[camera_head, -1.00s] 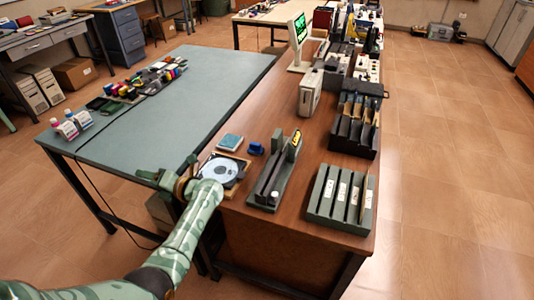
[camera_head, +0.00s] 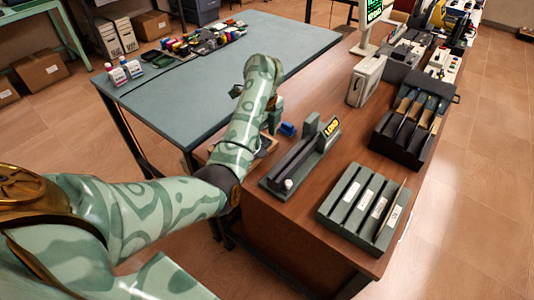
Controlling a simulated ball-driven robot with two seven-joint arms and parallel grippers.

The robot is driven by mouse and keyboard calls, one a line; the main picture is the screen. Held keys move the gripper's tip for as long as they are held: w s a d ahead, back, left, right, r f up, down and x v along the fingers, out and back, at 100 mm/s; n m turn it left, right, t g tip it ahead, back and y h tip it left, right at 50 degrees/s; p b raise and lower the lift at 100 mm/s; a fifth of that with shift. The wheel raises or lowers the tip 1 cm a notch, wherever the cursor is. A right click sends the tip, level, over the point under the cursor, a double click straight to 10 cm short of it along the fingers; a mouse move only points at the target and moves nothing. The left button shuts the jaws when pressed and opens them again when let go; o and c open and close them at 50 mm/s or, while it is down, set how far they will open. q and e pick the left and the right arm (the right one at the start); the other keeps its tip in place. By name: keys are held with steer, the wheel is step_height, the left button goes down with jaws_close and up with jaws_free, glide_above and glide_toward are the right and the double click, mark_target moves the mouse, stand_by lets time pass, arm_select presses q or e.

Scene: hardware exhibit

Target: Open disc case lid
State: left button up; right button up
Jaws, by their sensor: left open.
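My left arm reaches in from the left over the wooden counter, and its patterned green forearm covers most of the disc case. Only the right edge of the disc case (camera_head: 267,147) shows, a brownish rim beside the forearm. Its lid and the disc are hidden, so I cannot tell how the lid stands. My left gripper (camera_head: 272,117) is open, with dark green parts showing past the wrist, above the counter near the case. The forearm hides part of it, and I cannot tell whether it touches the case. My right gripper is not in view.
A dark slotted fixture with a yellow label (camera_head: 298,165) stands right of the case, with a small blue object (camera_head: 287,129) behind it. A grey slotted rack (camera_head: 361,205) and a black rack (camera_head: 414,120) stand further right. The green-topped table (camera_head: 190,85) adjoins on the left.

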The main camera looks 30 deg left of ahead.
mark_target(264, 154)
arm_select(q)
step_height(264, 154, down, 6)
steer(key=shift+r+b, duration=0.1)
steer(key=shift+b, duration=0.95)
